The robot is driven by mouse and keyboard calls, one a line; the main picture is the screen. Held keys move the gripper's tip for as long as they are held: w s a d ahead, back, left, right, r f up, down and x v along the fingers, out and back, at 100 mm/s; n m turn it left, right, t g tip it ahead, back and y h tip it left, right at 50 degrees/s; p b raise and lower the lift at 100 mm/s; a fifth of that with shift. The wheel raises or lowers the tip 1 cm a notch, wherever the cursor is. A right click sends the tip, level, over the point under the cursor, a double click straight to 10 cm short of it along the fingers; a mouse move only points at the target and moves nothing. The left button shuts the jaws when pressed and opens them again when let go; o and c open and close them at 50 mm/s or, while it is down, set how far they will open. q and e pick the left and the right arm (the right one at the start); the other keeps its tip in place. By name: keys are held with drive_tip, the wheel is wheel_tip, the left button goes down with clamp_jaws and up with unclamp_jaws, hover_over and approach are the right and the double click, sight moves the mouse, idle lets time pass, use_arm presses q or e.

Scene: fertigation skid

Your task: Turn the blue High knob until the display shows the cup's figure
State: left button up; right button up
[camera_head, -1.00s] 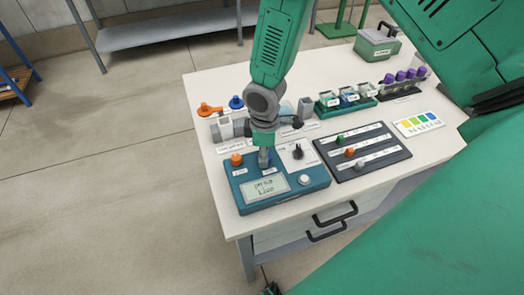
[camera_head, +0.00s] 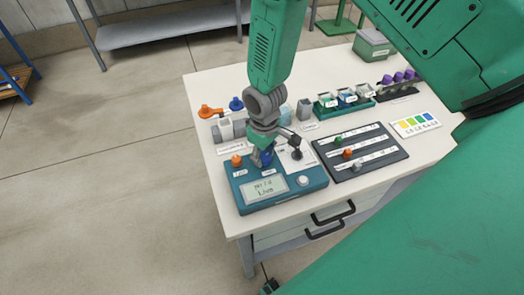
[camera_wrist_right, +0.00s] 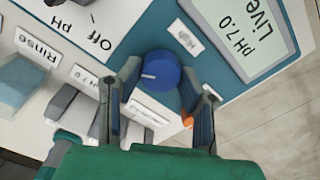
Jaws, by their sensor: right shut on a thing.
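The blue High knob (camera_head: 267,158) sits on the teal meter box (camera_head: 300,193). In the wrist view the knob (camera_wrist_right: 157,85) has a white pointer mark and stands between my fingers. My right gripper (camera_head: 263,155) reaches down over it, shut on it; it also shows in the wrist view (camera_wrist_right: 168,88). The display (camera_head: 264,190) reads pH 7.0 with Live below; the same words show on the display in the wrist view (camera_wrist_right: 245,38). Small cups (camera_head: 346,98) stand in a green rack, their labels too small to read. My left gripper is out of view.
An orange knob (camera_head: 237,160) is left of the blue one; a black selector (camera_head: 296,147) and a white knob (camera_head: 303,180) are to its right. A dark slider panel (camera_head: 360,152) lies beside the meter. Grey holders (camera_head: 228,131) stand behind.

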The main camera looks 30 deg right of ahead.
sight(265, 156)
drive_tip(key=shift+s+f, duration=0.2)
drive_tip(key=shift+s, duration=0.25)
drive_tip(key=o, duration=1)
drive_tip(key=shift+o, duration=0.7)
drive_tip(key=shift+d, duration=0.1)
drive_tip(key=shift+w+r, duration=0.1)
drive_tip(key=shift+w, duration=0.05)
drive_tip(key=shift+w+r, duration=0.15)
drive_tip(key=shift+r, duration=0.1)
wheel_tip(265, 156, up, 11)
drive_tip(key=shift+r, duration=0.15)
